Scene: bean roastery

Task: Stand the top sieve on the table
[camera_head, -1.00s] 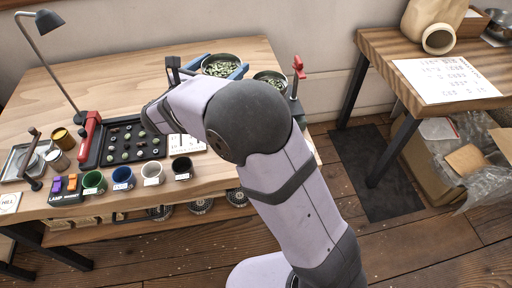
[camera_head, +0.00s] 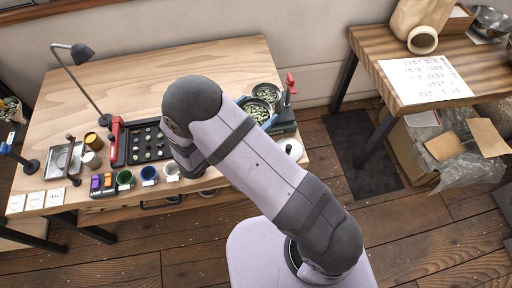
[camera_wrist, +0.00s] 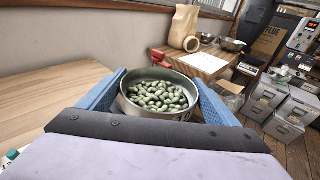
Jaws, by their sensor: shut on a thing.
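My gripper (camera_head: 257,111) has blue fingers shut on a round metal sieve (camera_head: 256,117) full of green beans. In the wrist view the held sieve (camera_wrist: 158,110) sits level between the two fingers (camera_wrist: 158,98). A second sieve (camera_head: 267,86) with green beans shows just behind it in the head view, beside a dark stand with a red handle (camera_head: 291,83). The wooden table (camera_head: 150,75) is under the arm. How high the held sieve is above the table, and whether it touches the stand, I cannot tell.
The table's back and middle are clear. A black bean tray (camera_head: 144,143), several coloured cups (camera_head: 124,178) and a desk lamp (camera_head: 82,53) stand at the left and front. A side table (camera_head: 365,45) stands at right.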

